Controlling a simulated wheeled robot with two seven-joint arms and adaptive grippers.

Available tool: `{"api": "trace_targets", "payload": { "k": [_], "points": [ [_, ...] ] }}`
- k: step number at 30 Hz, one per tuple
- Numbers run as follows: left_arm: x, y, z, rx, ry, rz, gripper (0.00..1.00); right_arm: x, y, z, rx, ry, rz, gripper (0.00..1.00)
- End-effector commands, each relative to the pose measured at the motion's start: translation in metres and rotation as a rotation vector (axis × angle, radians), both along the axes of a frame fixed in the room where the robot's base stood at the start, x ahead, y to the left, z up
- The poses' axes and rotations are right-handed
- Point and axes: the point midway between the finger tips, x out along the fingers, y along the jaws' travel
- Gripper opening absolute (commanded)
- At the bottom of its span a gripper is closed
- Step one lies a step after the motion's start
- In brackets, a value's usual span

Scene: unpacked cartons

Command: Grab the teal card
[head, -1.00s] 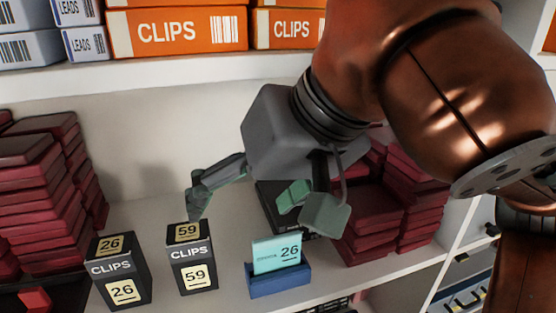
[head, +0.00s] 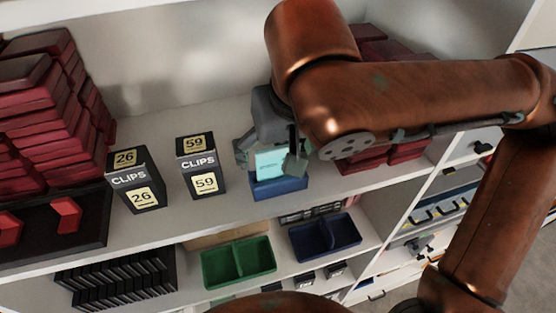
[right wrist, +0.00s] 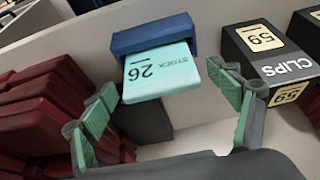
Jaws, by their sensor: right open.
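The teal card (head: 270,164) stands upright in a blue holder (head: 279,187) on the shelf. In the right wrist view the teal card (right wrist: 160,72), marked 26 and STOCK, sticks out of the blue holder (right wrist: 152,34). My right gripper (head: 268,155) is at the card, partly hidden behind it and my arm. In the right wrist view my right gripper (right wrist: 162,115) is open, with one finger on each side of the card and visible gaps to it. My left gripper is not in view.
Two black CLIPS boxes, marked 26 (head: 136,181) and 59 (head: 202,167), stand left of the holder. Dark red stacks lie at left (head: 48,110) and behind my arm. Green (head: 238,262) and blue (head: 325,237) trays sit on the shelf below.

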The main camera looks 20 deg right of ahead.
Motion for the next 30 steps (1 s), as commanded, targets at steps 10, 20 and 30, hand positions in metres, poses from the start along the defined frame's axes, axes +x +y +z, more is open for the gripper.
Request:
{"api": "trace_targets", "payload": {
  "k": [10, 20, 30],
  "points": [
    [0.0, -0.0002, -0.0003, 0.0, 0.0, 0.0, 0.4, 0.0001, 0.0001, -0.0001, 0.0, -0.001, 0.0, 0.71],
    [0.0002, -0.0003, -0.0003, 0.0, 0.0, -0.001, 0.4, 0.0001, 0.0002, 0.0002, 0.0, -0.001, 0.001, 0.48],
    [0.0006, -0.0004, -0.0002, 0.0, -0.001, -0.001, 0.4, 0.0002, 0.0002, 0.0004, 0.0, -0.001, 0.001, 0.39]
  ]
}}
